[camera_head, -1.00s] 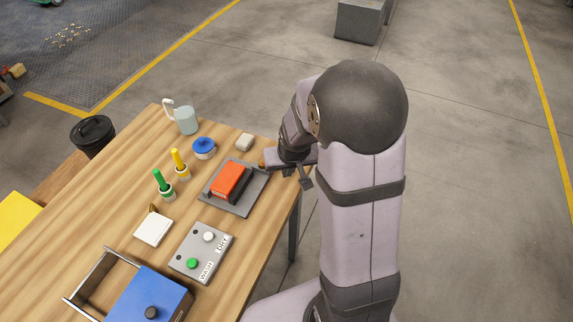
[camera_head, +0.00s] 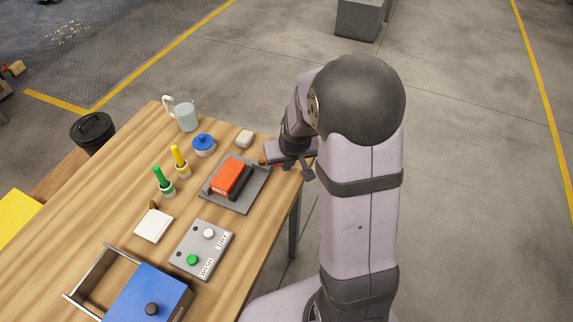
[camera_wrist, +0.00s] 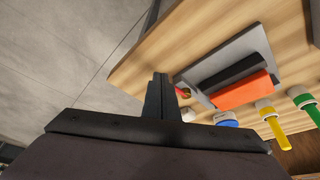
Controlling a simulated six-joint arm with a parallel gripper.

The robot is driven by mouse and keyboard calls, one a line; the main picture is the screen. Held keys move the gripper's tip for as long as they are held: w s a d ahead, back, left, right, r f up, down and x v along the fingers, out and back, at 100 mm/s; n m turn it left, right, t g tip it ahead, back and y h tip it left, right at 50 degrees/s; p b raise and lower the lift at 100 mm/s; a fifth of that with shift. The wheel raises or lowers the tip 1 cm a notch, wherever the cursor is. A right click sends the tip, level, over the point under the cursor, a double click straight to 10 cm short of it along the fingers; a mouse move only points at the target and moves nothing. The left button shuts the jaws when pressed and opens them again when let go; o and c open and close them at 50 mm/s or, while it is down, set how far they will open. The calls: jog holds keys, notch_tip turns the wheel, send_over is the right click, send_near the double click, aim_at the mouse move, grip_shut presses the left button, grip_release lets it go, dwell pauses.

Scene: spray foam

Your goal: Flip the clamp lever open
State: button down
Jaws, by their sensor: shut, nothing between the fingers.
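A grey plate (camera_head: 240,203) near the table's right edge carries an orange block (camera_head: 227,178) with a dark bar along its right side. The plate (camera_wrist: 206,68) and orange block (camera_wrist: 243,90) also show in the wrist view. A small red-tipped piece (camera_head: 262,162) sits by my fingers at the table's edge; it also shows in the wrist view (camera_wrist: 183,92), right of the fingers. I cannot tell for certain that it is the clamp lever. My gripper (camera_wrist: 160,78) is shut and empty. In the head view my wrist partly hides the spot.
A white block (camera_head: 244,139), blue-lidded pot (camera_head: 203,145), pitcher (camera_head: 186,118), yellow-handled (camera_head: 179,157) and green-handled (camera_head: 160,178) tools stand nearby. A button panel (camera_head: 214,236), white pad (camera_head: 154,226) and blue box (camera_head: 148,292) lie nearer. Floor is clear beyond the right edge.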

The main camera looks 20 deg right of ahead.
jog(key=shift+w+d+n+b, duration=0.3)
jog(key=shift+n+b, duration=0.1)
jog(key=shift+b, duration=0.1)
jog(key=shift+w+d+f+n+y+b, duration=0.15)
jog(key=shift+w+d+n+y+b, duration=0.45)
jog(key=shift+b, duration=0.5)
jog(key=n+b, duration=0.1)
jog(key=w+n+b, duration=0.1)
jog(key=b, duration=0.1)
jog(key=shift+d+f, duration=0.15)
jog(key=shift+d, duration=0.25)
jog(key=shift+w+d+n+y+b, duration=0.35)
jog(key=shift+w+n+y+b, duration=0.2)
jog(key=shift+n+b, duration=0.5)
jog(key=w+n, duration=0.2)
jog(key=n+g+y, duration=0.1)
jog(key=shift+w+d+r+n+b, duration=0.25)
jog(key=shift+w+d+r+b, duration=0.05)
jog(key=shift+w+b, duration=0.1)
jog(key=w+n, duration=0.1)
jog(key=w+n+g+y+p, duration=0.1)
jog(key=n, duration=0.1)
jog(key=shift+w+a+r+n+p, duration=0.1)
jog(key=shift+w+n+p, duration=0.2)
jog(key=shift+w, duration=0.2)
jog(key=shift+a, duration=0.2)
